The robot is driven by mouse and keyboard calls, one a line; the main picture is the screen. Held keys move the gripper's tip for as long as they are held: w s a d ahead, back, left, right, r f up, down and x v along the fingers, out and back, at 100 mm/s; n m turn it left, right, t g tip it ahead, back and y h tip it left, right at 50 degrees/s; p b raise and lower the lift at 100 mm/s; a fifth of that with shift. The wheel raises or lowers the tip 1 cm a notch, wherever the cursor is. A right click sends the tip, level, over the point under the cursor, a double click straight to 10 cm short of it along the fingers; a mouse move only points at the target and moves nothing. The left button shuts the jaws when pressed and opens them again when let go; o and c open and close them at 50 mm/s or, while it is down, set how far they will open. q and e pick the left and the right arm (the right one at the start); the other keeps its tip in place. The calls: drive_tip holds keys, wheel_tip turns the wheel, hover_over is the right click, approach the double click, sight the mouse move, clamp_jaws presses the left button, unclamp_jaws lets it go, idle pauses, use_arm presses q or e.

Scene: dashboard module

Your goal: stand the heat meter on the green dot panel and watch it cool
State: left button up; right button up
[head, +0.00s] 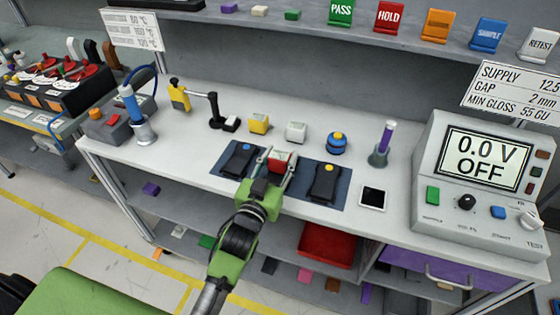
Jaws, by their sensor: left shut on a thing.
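My left gripper (278,161) reaches in from below over the bench and is shut on a small block with a red face and pale top (280,162). I cannot tell from its look whether this is the heat meter. No green dot panel can be made out; the gripper hides the bench between the mats. My right gripper is not in view.
Behind are a yellow block (259,123), a white block (296,132) and a blue round pot (337,144).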

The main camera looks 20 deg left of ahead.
use_arm(q)
drive_tip(key=shift+w+f, duration=0.1)
drive_tip(key=shift+f, duration=0.35)
drive_tip(key=shift+w+r, duration=0.1)
drive_tip(key=shift+s+r, duration=0.1)
drive_tip(key=shift+s, duration=0.2)
drive_tip(key=o, duration=1.2)
drive_tip(key=shift+f, duration=0.2)
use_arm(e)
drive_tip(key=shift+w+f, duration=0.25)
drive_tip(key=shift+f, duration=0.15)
